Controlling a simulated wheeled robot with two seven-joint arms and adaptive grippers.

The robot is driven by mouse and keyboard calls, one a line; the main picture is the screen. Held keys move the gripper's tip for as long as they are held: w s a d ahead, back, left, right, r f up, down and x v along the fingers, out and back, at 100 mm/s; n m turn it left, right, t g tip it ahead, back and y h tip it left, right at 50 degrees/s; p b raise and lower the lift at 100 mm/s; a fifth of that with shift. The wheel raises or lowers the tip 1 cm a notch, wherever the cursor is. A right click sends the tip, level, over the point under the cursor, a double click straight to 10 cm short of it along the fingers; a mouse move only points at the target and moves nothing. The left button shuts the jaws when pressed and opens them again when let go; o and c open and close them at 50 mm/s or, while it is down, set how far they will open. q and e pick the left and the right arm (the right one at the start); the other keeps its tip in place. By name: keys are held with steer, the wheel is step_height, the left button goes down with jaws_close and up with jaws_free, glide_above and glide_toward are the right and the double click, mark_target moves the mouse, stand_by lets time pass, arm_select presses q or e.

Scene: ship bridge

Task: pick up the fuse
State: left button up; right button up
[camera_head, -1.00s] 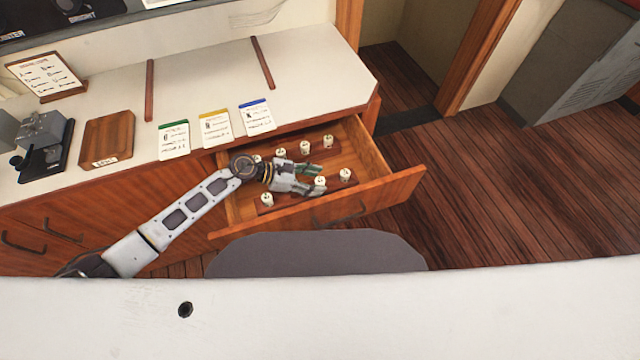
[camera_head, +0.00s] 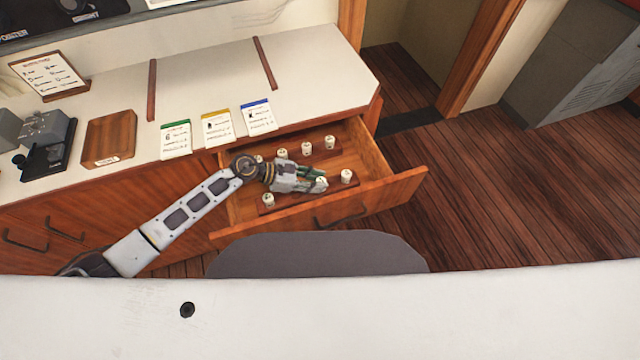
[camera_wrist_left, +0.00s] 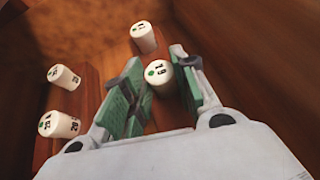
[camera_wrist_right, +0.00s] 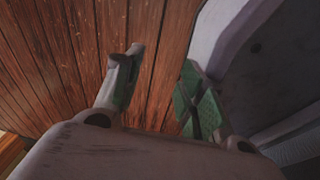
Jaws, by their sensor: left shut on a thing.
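The open wooden drawer (camera_head: 385,192) holds several white cylindrical fuses in two rows on wooden strips. My left gripper (camera_head: 318,178) reaches down into the drawer, its fingers around one fuse (camera_head: 321,184) of the front row. In the left wrist view, that fuse (camera_wrist_left: 160,75), with a green dot and black marking, sits between the green-padded fingertips (camera_wrist_left: 158,88) and is partly hidden by them. It appears still at strip level. A neighbouring fuse (camera_head: 347,176) stands to its right. My right gripper (camera_wrist_right: 158,85) is open and empty above the wooden floor.
Back-row fuses (camera_head: 306,148) stand behind the gripper, and another fuse (camera_head: 268,200) stands at the front left. The white counter (camera_head: 310,65) above holds coloured cards (camera_head: 216,127) and a wooden tray (camera_head: 110,138). The floor (camera_head: 500,190) to the right is clear.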

steer(key=shift+d, duration=0.15)
arm_select(q)
steer(key=shift+r, duration=0.75)
step_height(320, 180, up, 26)
steer(key=shift+r, duration=0.25)
arm_select(e)
steer(key=shift+s+d+r, duration=0.1)
steer(key=shift+s+d, duration=0.1)
steer(key=shift+s, duration=0.25)
steer(key=shift+d, duration=0.1)
